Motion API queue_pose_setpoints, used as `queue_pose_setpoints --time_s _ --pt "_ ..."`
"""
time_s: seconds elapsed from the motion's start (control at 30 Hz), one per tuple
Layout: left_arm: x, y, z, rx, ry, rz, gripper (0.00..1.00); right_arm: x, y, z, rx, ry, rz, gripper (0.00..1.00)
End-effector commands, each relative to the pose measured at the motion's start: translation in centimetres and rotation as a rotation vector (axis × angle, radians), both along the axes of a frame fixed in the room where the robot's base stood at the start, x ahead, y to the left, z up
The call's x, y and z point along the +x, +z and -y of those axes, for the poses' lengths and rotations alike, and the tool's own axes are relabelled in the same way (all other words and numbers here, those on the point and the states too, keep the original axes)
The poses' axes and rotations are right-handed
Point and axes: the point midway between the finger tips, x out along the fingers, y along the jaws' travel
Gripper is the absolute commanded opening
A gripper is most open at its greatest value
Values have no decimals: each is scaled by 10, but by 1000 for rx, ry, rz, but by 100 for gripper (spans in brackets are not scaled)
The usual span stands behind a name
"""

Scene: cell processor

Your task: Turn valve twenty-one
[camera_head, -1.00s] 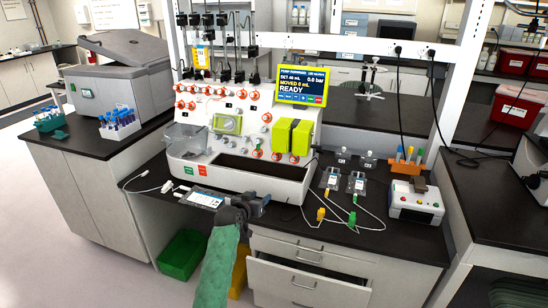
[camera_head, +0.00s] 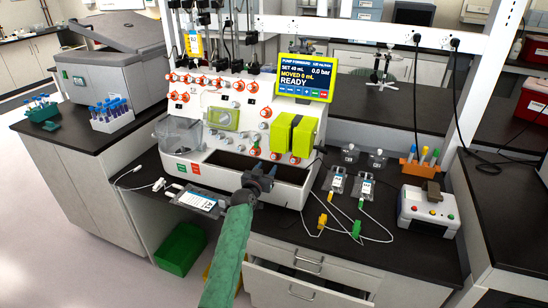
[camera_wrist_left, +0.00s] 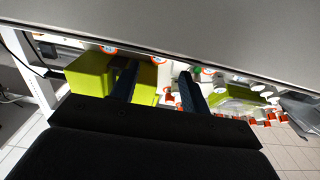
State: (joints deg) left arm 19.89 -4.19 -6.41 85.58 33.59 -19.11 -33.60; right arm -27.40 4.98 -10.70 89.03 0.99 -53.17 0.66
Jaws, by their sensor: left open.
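The cell processor (camera_head: 213,160) is a white panel machine on the black bench, with several orange-red valve knobs in an upper row and more lower down. One upper knob (camera_head: 252,87) sits left of the screen, and a lower knob (camera_head: 254,151) sits beside the yellow-green pump block. I cannot read the valve numbers, so I cannot tell which is twenty-one. My left gripper (camera_head: 262,175) is open and empty in front of the machine's lower tray, below the lower knobs and apart from them. In the left wrist view its fingers (camera_wrist_left: 157,88) point toward the yellow-green block (camera_wrist_left: 92,72) and red-and-white knobs. My right gripper is not shown.
The screen (camera_head: 305,83) reads READY. Bags with tubing and clamps (camera_head: 338,183) lie right of the machine, near a small white device (camera_head: 428,208). A tablet-like pack (camera_head: 199,201) lies at the front edge. An open drawer (camera_head: 295,285) juts out below.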

Motion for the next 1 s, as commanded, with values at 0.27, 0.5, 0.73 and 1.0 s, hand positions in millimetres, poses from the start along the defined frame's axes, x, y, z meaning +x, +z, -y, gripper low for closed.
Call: queue_pose_setpoints --time_s 0.27,0.5,0.73,1.0 --pt "38 4 12 0 -1 -1 46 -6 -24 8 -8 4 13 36" --pt "59 1 19 1 -1 -1 46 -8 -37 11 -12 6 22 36" --pt "64 1 21 1 0 -1 46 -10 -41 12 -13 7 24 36" --pt "64 1 21 1 0 -1 26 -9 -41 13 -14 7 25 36"
